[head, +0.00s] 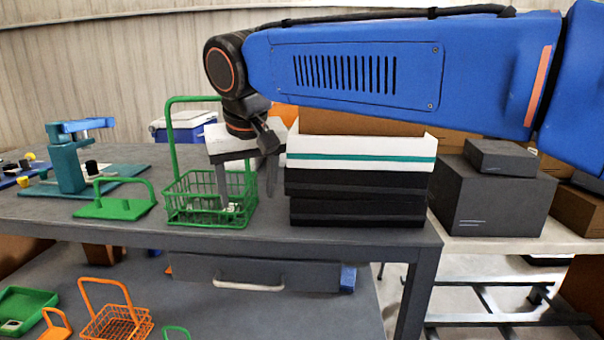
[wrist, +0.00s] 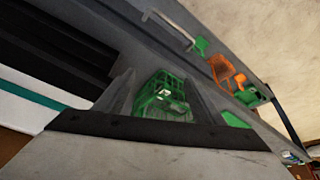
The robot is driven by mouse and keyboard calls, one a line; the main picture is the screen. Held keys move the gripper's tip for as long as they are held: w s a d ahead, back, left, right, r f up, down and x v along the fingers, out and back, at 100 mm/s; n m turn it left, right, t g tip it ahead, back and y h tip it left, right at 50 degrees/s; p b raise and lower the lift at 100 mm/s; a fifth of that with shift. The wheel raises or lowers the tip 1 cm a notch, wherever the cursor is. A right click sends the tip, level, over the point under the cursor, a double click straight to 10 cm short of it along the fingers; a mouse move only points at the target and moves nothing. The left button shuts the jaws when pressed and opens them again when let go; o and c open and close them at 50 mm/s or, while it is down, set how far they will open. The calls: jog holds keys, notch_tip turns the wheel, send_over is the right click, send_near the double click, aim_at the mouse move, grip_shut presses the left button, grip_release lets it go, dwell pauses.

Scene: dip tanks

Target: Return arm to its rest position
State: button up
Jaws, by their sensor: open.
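My gripper (head: 247,195) points down at the green wire basket (head: 180,208) on the grey workbench. Its fingers are spread apart, one over the basket and the other by its right side. In the wrist view my gripper (wrist: 165,92) shows both fingers, with the green basket (wrist: 158,84) seen between them. Small pale and grey parts lie in the basket. I cannot tell whether a finger touches the basket. My blue arm reaches in from the right, above the stacked boxes.
Black and white boxes (head: 360,180) are stacked just right of my gripper. The basket's tall handle (head: 173,140) rises to its left. A green handled plate (head: 115,208) and a teal fixture (head: 68,165) stand further left. Dark grey boxes (head: 490,195) stand right.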

jog(key=s+d+f+m, duration=0.15)
jog(key=d+f, duration=0.25)
jog(key=d, duration=0.8)
jog(key=s+d+f+m, duration=0.15)
jog(key=d+f, duration=0.25)
jog(key=d, duration=0.8)
jog(key=s+d+f+m+h, duration=0.1)
jog(key=s+d+f, duration=1.4)
jog(key=f, duration=0.1)
jog(key=shift+d+m, duration=0.3)
jog(key=shift+d, duration=0.05)
